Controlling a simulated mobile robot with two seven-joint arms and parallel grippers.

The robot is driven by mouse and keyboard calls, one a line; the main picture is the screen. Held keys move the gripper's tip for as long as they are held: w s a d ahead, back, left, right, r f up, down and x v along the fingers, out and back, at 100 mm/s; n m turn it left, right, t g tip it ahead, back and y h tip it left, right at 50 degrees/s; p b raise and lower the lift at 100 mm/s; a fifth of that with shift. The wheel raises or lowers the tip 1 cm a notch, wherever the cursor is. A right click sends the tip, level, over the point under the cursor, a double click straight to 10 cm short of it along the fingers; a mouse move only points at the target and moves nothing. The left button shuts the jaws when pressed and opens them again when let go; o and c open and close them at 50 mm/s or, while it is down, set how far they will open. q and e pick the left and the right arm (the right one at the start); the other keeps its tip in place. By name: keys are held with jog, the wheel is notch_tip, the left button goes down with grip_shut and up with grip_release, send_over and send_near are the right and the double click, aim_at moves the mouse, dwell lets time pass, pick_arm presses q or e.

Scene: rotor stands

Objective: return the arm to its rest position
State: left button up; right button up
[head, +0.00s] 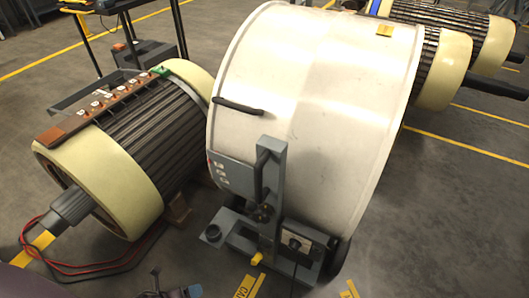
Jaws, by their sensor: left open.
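My left gripper (175,287) shows only in part at the bottom edge of the head view, left of centre. Its fingers are apart, with nothing seen between them. It is in front of the rotor (122,192) and the large white drum (310,95), and appears clear of both. The rest of that gripper is cut off by the frame. My right gripper is not in view.
A grey clamp stand (271,195) with a black handle stands before the drum. Red and black cables (85,268) lie on the floor by the rotor's shaft. More rotors (445,65) stand at the upper right. Grey floor (440,220) is open at the lower right.

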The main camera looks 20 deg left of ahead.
pick_arm(q)
jog(key=w+a+r+m, duration=0.1)
jog(key=w+a+r, duration=0.1)
jog(key=a, duration=0.8)
jog(key=s+d+r+n+y, duration=0.1)
jog(key=s+d+r+n, duration=0.2)
jog(key=r+n, duration=0.5)
jog(key=s+d+r+n+y, duration=0.1)
jog(key=s+d+r+n, duration=0.2)
jog(key=r+n, duration=0.45)
jog(key=s+d+r+n+y, duration=0.1)
jog(key=s+d+r+n, duration=0.2)
jog(key=r+n, duration=0.45)
jog(key=shift+d+n+y, duration=0.6)
jog(key=shift+d+n, duration=1.6)
jog(key=shift+d, duration=1.3)
notch_tip(320, 180, up, 9)
jog(key=w+t+p, duration=0.1)
jog(key=p, duration=0.9)
jog(key=shift+w+d+n+t+p, duration=0.15)
jog(key=shift+w+n+t+p, duration=0.1)
jog(key=shift+n+t+p, duration=0.15)
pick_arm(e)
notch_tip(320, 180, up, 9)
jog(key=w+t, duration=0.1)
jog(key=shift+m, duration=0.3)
